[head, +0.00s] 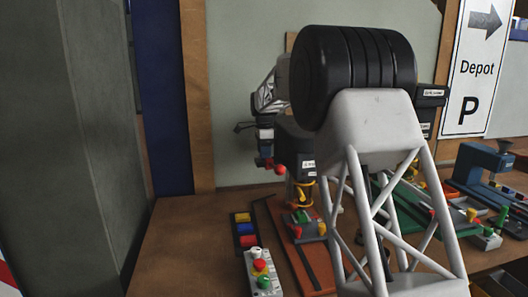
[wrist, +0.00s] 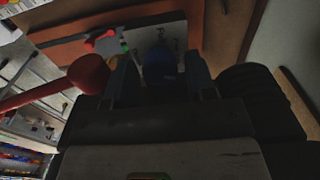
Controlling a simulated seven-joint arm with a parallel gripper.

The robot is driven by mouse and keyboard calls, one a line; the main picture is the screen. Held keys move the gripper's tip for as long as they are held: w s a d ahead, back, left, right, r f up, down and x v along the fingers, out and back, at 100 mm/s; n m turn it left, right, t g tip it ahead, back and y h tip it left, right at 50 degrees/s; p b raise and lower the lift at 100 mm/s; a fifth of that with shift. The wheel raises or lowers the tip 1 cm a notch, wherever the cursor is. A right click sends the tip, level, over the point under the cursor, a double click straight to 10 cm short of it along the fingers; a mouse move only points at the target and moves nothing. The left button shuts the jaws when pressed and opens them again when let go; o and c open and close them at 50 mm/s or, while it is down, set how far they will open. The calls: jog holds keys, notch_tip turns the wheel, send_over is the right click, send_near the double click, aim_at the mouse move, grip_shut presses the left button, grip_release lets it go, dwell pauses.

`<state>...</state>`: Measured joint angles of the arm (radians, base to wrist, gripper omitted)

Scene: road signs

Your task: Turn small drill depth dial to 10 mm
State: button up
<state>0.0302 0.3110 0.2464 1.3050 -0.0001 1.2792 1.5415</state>
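In the wrist view my gripper (wrist: 162,80) has its two dark fingers apart, with a dark blue rounded part (wrist: 160,62) showing between or just beyond them. I cannot tell whether it is the depth dial or whether the fingers touch it. A red ball on a red lever (wrist: 88,74) is close to the left finger. In the head view a dark drill head (head: 297,148) with a white label stands over an orange-brown base (head: 308,262); the label is too small to read. No dial scale or 10 mm mark is readable.
My black and white lattice arm blocks the middle of the head view. A control box (head: 262,270) with white, red and green knobs is at the bench's front. Blue, red and yellow blocks (head: 246,240) lie in a dark tray behind it. A blue machine (head: 480,165) stands right.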

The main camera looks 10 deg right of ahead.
jog(key=shift+o, duration=0.6)
jog(key=shift+r, duration=0.1)
jog(key=shift+r, duration=3.8)
